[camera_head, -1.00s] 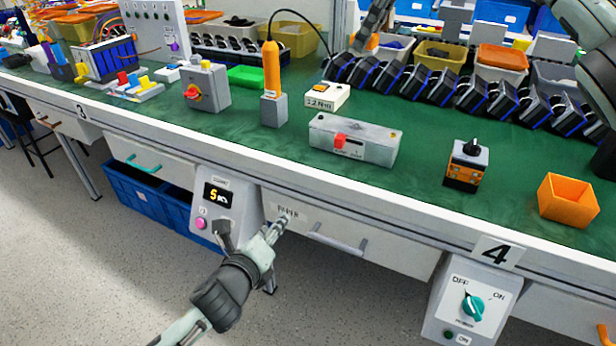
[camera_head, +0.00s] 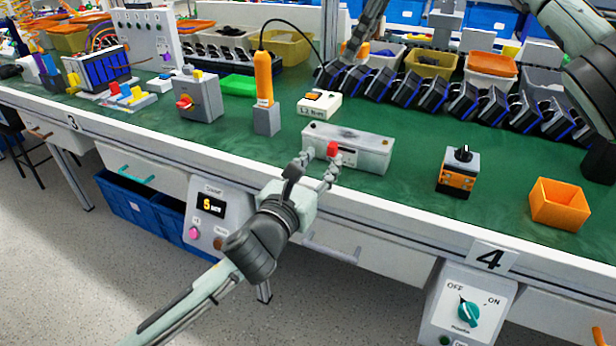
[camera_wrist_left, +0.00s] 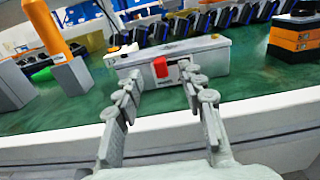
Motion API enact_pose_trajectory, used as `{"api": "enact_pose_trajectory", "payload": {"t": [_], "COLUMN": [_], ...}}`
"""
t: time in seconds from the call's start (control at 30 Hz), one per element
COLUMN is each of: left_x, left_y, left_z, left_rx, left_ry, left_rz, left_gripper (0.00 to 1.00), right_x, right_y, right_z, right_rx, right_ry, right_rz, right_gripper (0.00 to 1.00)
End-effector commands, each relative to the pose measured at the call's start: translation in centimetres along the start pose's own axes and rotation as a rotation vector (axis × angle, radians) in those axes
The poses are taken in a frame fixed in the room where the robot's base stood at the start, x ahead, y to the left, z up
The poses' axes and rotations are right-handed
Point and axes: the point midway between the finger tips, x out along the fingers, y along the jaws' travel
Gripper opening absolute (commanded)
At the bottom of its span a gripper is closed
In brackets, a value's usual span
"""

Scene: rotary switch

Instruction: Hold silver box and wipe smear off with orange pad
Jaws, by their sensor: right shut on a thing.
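The silver box (camera_head: 368,154) stands near the front edge of the green bench top, with a red knob on its front and a dark smear (camera_head: 350,133) on top. It also shows in the left wrist view (camera_wrist_left: 208,58). My left gripper (camera_head: 318,166) is open and empty in front of the box, its fingers either side of the red knob in the picture; contact is unclear. Its spread fingers show in the left wrist view (camera_wrist_left: 160,75). My right gripper (camera_head: 355,40) is at the top of the head view, shut on the orange pad (camera_head: 347,48), which is partly hidden.
An orange tool (camera_head: 263,78) stands in a grey holder left of the box, with a small white unit (camera_head: 318,104) behind. An orange-black switch (camera_head: 459,172) and an orange bin (camera_head: 560,203) stand to the right. Black bins line the back. Bench surface beside the box is clear.

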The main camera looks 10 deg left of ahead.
Motion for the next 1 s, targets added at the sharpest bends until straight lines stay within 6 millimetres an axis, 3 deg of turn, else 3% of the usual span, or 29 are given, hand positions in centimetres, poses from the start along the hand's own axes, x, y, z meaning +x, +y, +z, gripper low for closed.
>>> {"api": "enact_pose_trajectory", "payload": {"t": [0.1,0.3,0.67,1.0], "left_x": [2.0,3.9,4.3,4.3], "left_y": [0.0,0.0,0.0,0.0], "left_z": [0.1,0.0,0.0,0.0], "left_rx": [-0.003,-0.003,-0.003,-0.002], "left_ry": [-0.001,0.0,0.0,0.001], "left_rz": [0.001,0.0,0.0,0.001], "left_gripper": [0.4,0.4,0.4,0.0], "right_x": [0.0,0.0,0.0,0.0], "right_y": [0.0,0.0,0.0,0.0], "right_z": [0.0,0.0,0.0,0.0], "right_rx": [0.0,0.0,0.0,0.0], "right_ry": [0.0,0.0,0.0,0.0], "right_rz": [0.0,0.0,0.0,0.0], "right_gripper": [0.0,0.0,0.0,0.0]}}
